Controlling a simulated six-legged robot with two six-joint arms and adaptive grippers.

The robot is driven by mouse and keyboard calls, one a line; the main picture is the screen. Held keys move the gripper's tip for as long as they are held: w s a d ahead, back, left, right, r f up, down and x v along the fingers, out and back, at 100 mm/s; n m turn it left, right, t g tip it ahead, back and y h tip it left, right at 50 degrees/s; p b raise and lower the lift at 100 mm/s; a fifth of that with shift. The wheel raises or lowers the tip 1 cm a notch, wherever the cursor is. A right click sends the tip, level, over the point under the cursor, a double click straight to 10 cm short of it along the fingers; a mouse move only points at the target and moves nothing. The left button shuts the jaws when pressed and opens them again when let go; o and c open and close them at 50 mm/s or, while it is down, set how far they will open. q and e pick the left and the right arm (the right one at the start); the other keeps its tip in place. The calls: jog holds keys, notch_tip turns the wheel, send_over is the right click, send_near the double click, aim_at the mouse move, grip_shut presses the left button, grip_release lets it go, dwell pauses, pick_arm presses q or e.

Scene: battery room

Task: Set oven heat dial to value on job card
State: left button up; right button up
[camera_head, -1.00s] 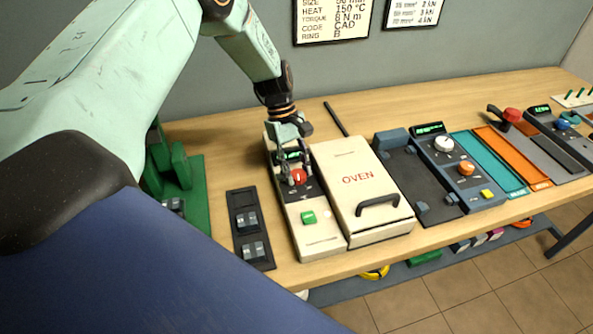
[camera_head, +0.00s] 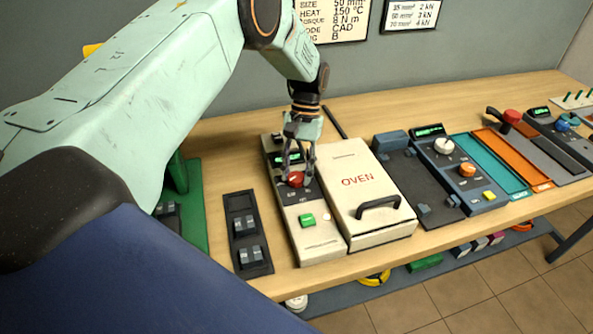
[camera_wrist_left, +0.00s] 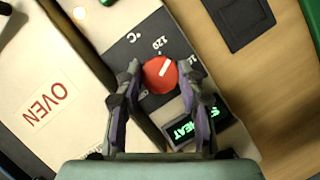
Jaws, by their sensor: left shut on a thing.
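The oven heat dial (camera_head: 295,180) is a red knob with a white pointer line on the cream control panel (camera_head: 322,244) left of the oven. It also shows in the left wrist view (camera_wrist_left: 160,75), with 120 and °C printed beside it. My left gripper (camera_head: 296,172) reaches down from above and is shut on the dial, one finger on each side. A green-lit display (camera_wrist_left: 195,122) by the dial reads HEAT; its value is partly hidden by a finger. The job card (camera_head: 331,18) on the wall reads HEAT 150 °C. My right gripper is not in view.
The oven (camera_head: 362,181) with a dark handle stands right of the panel. A green button (camera_head: 307,220) sits in front of the dial. A dark switch plate (camera_head: 247,234) lies to the left. Other devices with knobs fill the bench to the right.

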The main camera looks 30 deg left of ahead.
pick_arm(q)
jog(key=m, duration=0.1)
jog(key=m+y, duration=0.1)
jog(key=m, duration=0.1)
jog(key=shift+w+r+m+y, duration=0.2)
jog(key=shift+w+m+y, duration=0.1)
jog(key=shift+m, duration=0.1)
jog(key=shift+d+m+y+p, duration=0.15)
jog(key=shift+m+y+p, duration=0.6)
jog(key=shift+m, duration=1.25)
jog(key=shift+t, duration=0.3)
jog(key=o, duration=1.2)
jog(key=shift+s+f, duration=0.1)
jog(key=shift+s, duration=0.05)
jog(key=shift+s, duration=0.1)
